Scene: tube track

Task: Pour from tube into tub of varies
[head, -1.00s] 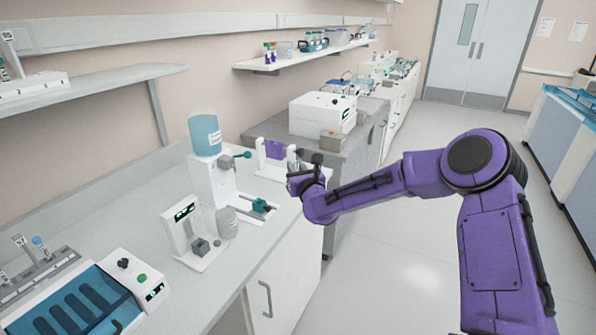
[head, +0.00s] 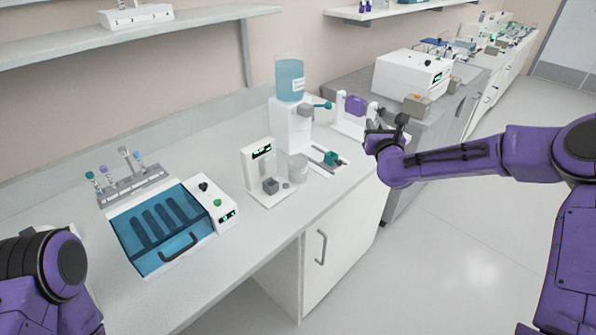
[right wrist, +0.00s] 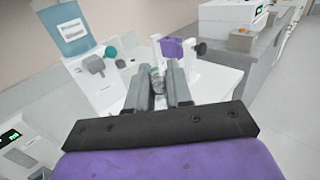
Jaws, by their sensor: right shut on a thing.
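My right gripper (head: 377,138) is at the far right end of the white bench, in front of a white stand with a purple block (head: 356,104). In the right wrist view its fingers (right wrist: 158,88) are shut on a small clear, greenish thing (right wrist: 157,74), mostly hidden between them; I cannot tell surely that it is a tube. A clear tub (head: 298,167) stands on the bench to the left of this gripper, beside a small white device. Several tubes with coloured caps (head: 126,152) stand in a grey rack (head: 132,189) at the left. My left gripper is out of view.
A white dispenser (head: 292,128) with a blue bottle (head: 290,80) stands behind the tub. A white device with a green display (head: 258,152) and a blue-lidded box (head: 160,230) stand further left. The bench front strip is clear.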

